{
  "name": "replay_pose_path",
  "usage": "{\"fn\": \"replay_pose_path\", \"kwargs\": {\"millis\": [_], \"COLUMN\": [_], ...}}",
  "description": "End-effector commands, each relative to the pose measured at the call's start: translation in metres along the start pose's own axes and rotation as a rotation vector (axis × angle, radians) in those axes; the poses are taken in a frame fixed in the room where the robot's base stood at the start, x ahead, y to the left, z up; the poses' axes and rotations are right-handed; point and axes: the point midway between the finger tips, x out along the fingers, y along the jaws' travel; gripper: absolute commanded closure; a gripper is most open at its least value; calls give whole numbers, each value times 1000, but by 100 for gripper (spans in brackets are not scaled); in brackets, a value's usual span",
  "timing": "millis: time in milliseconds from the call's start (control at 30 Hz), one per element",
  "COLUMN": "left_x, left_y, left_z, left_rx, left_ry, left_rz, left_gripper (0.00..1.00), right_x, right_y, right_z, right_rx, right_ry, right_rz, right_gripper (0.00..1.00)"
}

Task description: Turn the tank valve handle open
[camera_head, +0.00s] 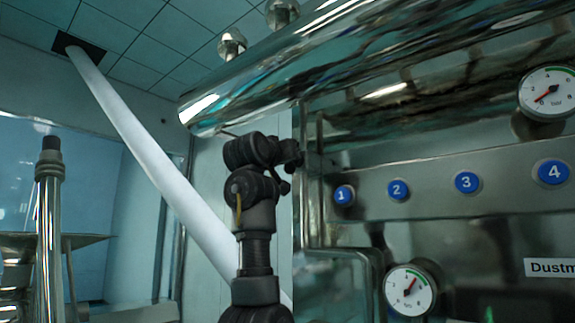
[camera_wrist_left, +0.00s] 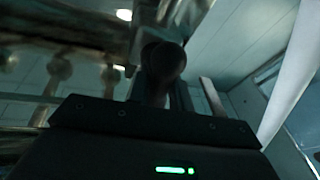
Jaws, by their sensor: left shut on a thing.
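The shiny steel tank (camera_head: 400,70) lies across the upper right of the head view. My left arm rises from the bottom, and its black gripper (camera_head: 288,165) is just below the tank's left end, beside the steel panel. In the left wrist view a dark rounded knob, the end of the valve handle (camera_wrist_left: 165,60), stands in front of my left gripper (camera_wrist_left: 163,92). The gripper is shut on the handle. In the head view the arm and gripper hide the handle, so its angle cannot be told. My right gripper is in neither view.
The panel carries numbered blue buttons (camera_head: 466,182), an upper gauge (camera_head: 548,93) and a lower gauge (camera_head: 410,290). A thick white pipe (camera_head: 150,160) slants down behind my left arm. A steel post (camera_head: 49,220) stands at the far left.

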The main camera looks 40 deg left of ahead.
Motion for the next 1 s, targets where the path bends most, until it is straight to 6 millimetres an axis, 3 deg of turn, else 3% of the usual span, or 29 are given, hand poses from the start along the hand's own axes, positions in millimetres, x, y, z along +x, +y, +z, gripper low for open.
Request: {"fn": "replay_pose_path", "kwargs": {"millis": [400,967,1000], "left_x": [-1,-1,-1], "left_y": [0,1,1], "left_z": [-1,-3,-3], "left_rx": [170,195,195], "left_ry": [40,46,46], "left_rz": [47,53,53], "left_gripper": [100,100,74], "right_x": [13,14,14], "right_y": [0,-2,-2], "right_z": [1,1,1], "right_rx": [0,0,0], "right_ry": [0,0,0], "right_rz": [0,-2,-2], "right_gripper": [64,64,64]}}
